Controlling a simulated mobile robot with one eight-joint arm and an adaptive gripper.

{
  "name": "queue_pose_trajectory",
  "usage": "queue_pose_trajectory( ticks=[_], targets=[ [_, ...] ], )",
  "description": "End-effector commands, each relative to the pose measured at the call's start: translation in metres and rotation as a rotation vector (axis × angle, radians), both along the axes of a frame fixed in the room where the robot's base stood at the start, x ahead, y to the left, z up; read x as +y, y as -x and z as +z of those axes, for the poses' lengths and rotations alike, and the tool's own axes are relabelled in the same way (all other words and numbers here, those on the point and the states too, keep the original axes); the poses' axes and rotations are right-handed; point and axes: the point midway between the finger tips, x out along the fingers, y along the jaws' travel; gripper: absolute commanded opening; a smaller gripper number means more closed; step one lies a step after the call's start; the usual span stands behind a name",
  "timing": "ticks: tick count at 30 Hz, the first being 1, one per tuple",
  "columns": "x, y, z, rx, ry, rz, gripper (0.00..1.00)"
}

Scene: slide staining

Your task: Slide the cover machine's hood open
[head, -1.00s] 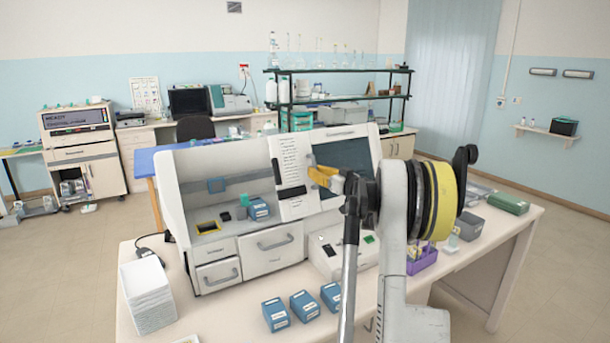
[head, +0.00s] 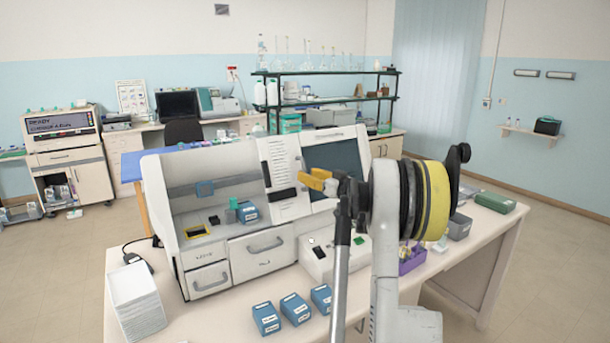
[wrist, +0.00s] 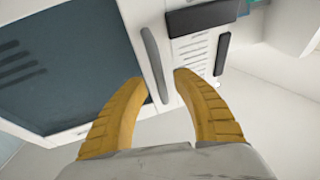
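The white cover machine (head: 262,252) stands on the table in the head view. Its left bay is open at the front. A panel with printed lines (head: 283,163) stands at the middle, and a dark window (head: 330,160) is to its right. In the wrist view a grey upright bar handle (wrist: 155,65) stands out beside the dark window (wrist: 70,60). My gripper (head: 318,181) is in front of the panel and window. In the wrist view its yellow fingers (wrist: 160,77) are apart, with the handle's lower end between or just beyond the tips. Contact cannot be told.
A blue box (head: 247,212) sits in the machine's bay. Several blue boxes (head: 295,309) stand on the table in front. A white tray stack (head: 136,300) is at the left, and a purple rack (head: 412,260) is right of my arm.

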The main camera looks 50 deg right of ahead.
Motion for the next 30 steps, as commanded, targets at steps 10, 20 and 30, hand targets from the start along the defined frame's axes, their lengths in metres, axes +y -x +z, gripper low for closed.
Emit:
queue_pose_trajectory(
  ticks=[10, 20, 30],
  targets=[
    [0.006, 0.076, 0.0, 0.0, 0.0, -0.003, 0.34],
    [0.01, 0.102, 0.0, 0.0, 0.0, 0.001, 0.34],
    [0.01, 0.102, 0.0, 0.0, 0.0, 0.001, 0.34]
  ],
)
